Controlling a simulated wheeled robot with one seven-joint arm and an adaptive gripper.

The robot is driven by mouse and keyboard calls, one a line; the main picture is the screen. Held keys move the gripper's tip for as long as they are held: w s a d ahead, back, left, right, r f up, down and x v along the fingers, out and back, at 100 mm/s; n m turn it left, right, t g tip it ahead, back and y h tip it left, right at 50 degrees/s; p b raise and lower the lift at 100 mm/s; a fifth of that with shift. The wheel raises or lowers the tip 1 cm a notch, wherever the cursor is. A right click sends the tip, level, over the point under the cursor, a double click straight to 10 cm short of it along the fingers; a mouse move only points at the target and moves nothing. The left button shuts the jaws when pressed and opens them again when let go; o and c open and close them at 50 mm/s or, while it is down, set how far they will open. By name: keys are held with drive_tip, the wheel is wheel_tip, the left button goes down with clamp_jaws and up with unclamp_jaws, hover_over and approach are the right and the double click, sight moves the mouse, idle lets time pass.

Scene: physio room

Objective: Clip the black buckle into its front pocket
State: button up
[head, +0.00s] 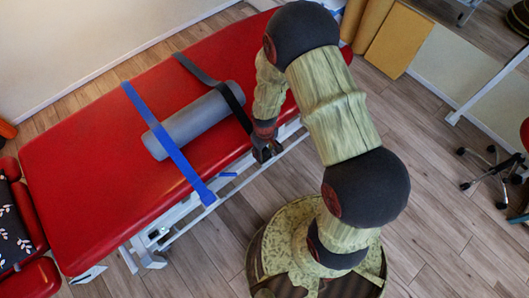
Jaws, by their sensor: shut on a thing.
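A black strap (235,103) runs across the red treatment table (85,165) and over a grey roll (190,122). Its near end leads down to my gripper (264,156) at the table's near long edge. My gripper is shut on the black buckle at this end. The buckle is dark against the dark fingers, so its outline and tilt cannot be made out. I cannot make out the front pocket; the arm and gripper cover part of that edge.
A blue strap (165,140) also crosses the roll, to the left, its end hanging over the near edge. A small blue piece (228,174) shows by the white table frame (150,250). A wheeled stool (492,172) stands at right.

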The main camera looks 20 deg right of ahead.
drive_tip(key=o, duration=1.2)
drive_tip(key=shift+o, duration=0.4)
wheel_tip(320, 180, up, 12)
